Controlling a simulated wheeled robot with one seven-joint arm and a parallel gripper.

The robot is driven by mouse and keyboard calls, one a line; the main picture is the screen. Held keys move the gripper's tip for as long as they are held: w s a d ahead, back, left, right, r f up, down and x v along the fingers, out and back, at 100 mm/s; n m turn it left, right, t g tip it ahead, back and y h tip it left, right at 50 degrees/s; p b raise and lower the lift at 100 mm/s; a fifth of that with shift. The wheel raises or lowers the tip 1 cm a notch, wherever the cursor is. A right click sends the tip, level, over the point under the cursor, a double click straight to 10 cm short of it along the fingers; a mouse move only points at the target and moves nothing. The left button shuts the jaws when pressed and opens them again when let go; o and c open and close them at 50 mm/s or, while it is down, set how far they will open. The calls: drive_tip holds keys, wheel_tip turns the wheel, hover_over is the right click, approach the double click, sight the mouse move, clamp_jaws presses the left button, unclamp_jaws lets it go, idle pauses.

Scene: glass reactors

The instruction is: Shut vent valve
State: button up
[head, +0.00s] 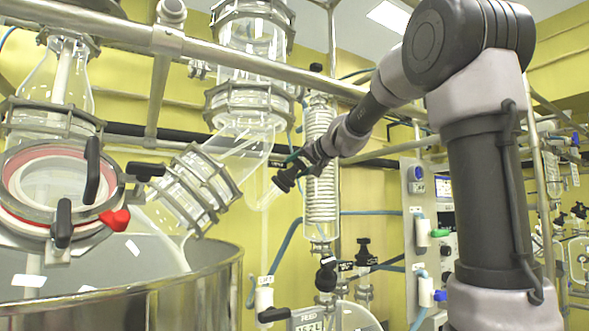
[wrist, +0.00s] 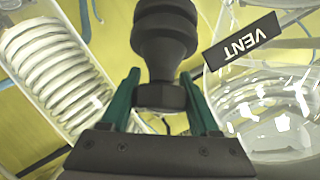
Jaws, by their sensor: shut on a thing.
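The vent valve is a black knob with a stepped, rounded body and a hex-shaped end (wrist: 165,35), at the top middle of the wrist view. A black label reading VENT (wrist: 243,41) is beside it, upside down in this view. My gripper (wrist: 160,76) has its two green fingers on either side of the valve's lower part and is shut on it. In the head view my gripper (head: 298,167) reaches in from the right to the black knob (head: 284,181), in front of the glass tubing. The finger contact is too small to make out there.
A glass coil condenser (head: 320,160) stands close behind my gripper. Metal frame rails (head: 250,68) cross above. A clamped reactor port with red trim (head: 62,190) and a large steel vessel (head: 190,300) are at left. A rounded glass vessel (wrist: 275,120) is close on the right.

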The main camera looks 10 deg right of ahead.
drive_tip(key=o, duration=1.4)
drive_tip(key=shift+n, duration=0.3)
